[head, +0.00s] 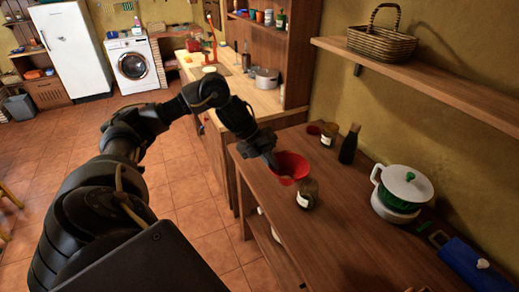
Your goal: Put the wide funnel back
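The red wide funnel (292,164) is in the head view over the left edge of the brown wooden counter, beside a jar with a pale label (307,195). My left gripper (272,162) reaches in from the left and its fingertips meet the funnel's left rim. It appears shut on that rim, though the fingers are small and dark here. The funnel's lower part is partly hidden, and I cannot tell whether it touches the counter. My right gripper is not in view.
Behind the funnel stand a second jar (329,136), a dark bottle (349,146) and a small red item (313,129). A white and green pot-like item (405,186) and a blue object (468,262) are to the right. A shelf (425,75) holds a basket (382,40). The counter's front middle is clear.

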